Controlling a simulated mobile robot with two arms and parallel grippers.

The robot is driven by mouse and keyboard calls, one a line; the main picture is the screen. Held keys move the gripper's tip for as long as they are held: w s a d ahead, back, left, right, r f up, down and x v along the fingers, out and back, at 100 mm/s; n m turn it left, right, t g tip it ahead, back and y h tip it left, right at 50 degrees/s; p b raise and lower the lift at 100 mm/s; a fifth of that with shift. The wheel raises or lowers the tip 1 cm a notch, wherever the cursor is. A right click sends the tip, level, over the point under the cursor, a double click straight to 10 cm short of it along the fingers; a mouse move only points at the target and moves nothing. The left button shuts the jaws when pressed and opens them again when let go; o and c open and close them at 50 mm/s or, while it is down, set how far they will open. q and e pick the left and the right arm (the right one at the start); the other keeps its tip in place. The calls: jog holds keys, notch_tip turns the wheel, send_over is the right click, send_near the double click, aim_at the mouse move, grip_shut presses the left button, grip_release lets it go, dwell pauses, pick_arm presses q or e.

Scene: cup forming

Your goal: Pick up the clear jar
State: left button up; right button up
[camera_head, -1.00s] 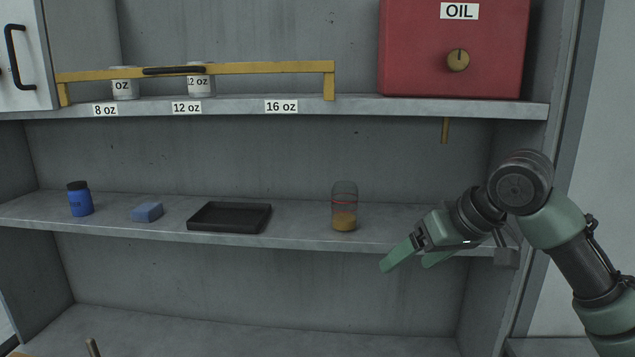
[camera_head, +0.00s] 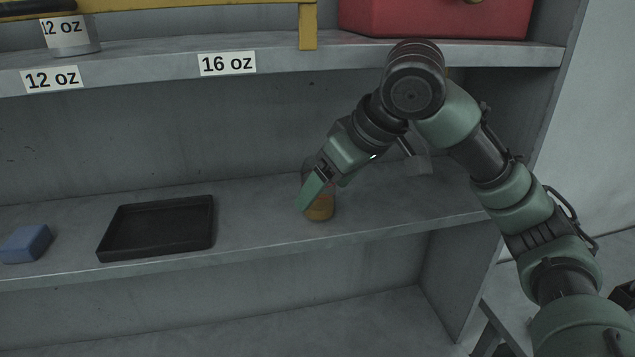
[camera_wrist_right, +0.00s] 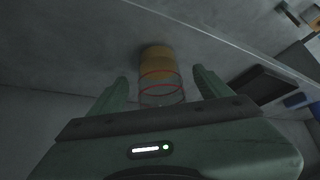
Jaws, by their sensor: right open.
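The clear jar (camera_head: 320,208) with a tan filling stands upright on the middle shelf, partly hidden behind my right gripper in the head view. In the right wrist view the clear jar (camera_wrist_right: 160,77) shows its tan contents and red rings. My right gripper (camera_head: 318,190) is open at the jar. In the right wrist view its two fingers (camera_wrist_right: 163,90) lie on either side of the jar's near end, with gaps visible. I cannot tell how deep the jar sits between them. My left gripper is not in view.
A black tray (camera_head: 160,250) lies left of the jar on the shelf (camera_head: 260,240), with a blue block (camera_head: 26,243) further left. The upper shelf edge (camera_head: 380,53) and a red box (camera_head: 430,18) are above. The shelf between jar and tray is clear.

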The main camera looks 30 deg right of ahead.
jog(key=x, duration=0.2)
jog(key=shift+w+f, duration=0.2)
jog(key=shift+w, duration=0.15)
jog(key=shift+w+a+f, duration=0.1)
jog(key=shift+w+f, duration=0.15)
jog(key=shift+f, duration=0.05)
jog(key=shift+c, duration=0.7)
jog(key=c, duration=1.5)
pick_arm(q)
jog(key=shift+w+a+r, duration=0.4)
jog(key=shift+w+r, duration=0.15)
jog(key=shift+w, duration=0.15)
pick_arm(e)
jog(key=shift+o, duration=0.2)
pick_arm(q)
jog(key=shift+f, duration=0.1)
pick_arm(e)
jog(key=shift+r, duration=0.2)
